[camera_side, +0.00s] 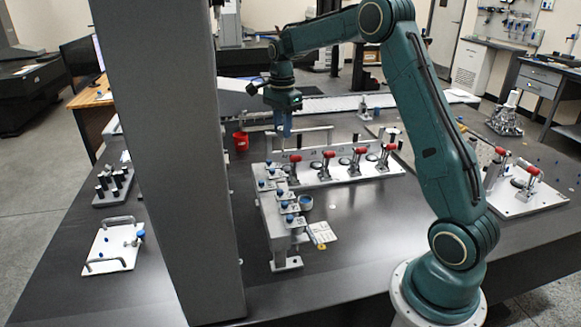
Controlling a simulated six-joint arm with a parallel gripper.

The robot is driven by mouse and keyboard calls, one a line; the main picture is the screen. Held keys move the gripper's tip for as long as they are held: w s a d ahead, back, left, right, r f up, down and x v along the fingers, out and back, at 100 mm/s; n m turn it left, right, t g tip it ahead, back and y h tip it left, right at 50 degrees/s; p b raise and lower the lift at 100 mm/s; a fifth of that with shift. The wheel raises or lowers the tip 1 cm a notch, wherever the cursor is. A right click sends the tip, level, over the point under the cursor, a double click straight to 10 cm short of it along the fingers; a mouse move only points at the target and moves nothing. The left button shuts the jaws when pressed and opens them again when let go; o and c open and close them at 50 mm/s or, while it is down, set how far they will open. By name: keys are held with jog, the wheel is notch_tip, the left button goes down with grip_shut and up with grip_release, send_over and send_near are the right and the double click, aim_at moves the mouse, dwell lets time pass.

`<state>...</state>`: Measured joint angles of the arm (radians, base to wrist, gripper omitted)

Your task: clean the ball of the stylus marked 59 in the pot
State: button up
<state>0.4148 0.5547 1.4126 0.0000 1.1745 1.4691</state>
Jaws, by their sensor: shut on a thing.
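My gripper (286,128) hangs at the upper middle, pointing down above the back end of the stylus rack (272,220). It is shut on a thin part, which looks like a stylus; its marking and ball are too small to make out. Several blue-topped styli (285,204) sit along the rack on pale holders; their numbers cannot be read. A small round pot (305,202) with a bluish inside stands beside the rack on its right, below and slightly right of my gripper, clear of it.
A pale fixture plate with red-handled clamps (328,158) lies behind and right of the rack. A red bucket (241,141) stands at the back left. A white card (321,233) is near the pot. A grey column (170,160) rises on the left. The dark table (350,235) is clear in front.

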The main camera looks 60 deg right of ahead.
jog(key=s+d+f, duration=0.1)
jog(key=d+f, duration=0.4)
jog(key=f, duration=0.4)
jog(key=d+f, duration=0.6)
jog(key=f, duration=0.3)
jog(key=shift+s+d, duration=0.15)
jog(key=shift+s, duration=0.25)
jog(key=shift+f, duration=0.2)
send_over(305, 202)
jog(key=shift+f, duration=3.05)
jog(key=shift+f, duration=0.35)
jog(key=shift+f+n, duration=0.1)
jog(key=shift+n, duration=2.8)
jog(key=shift+m, duration=0.3)
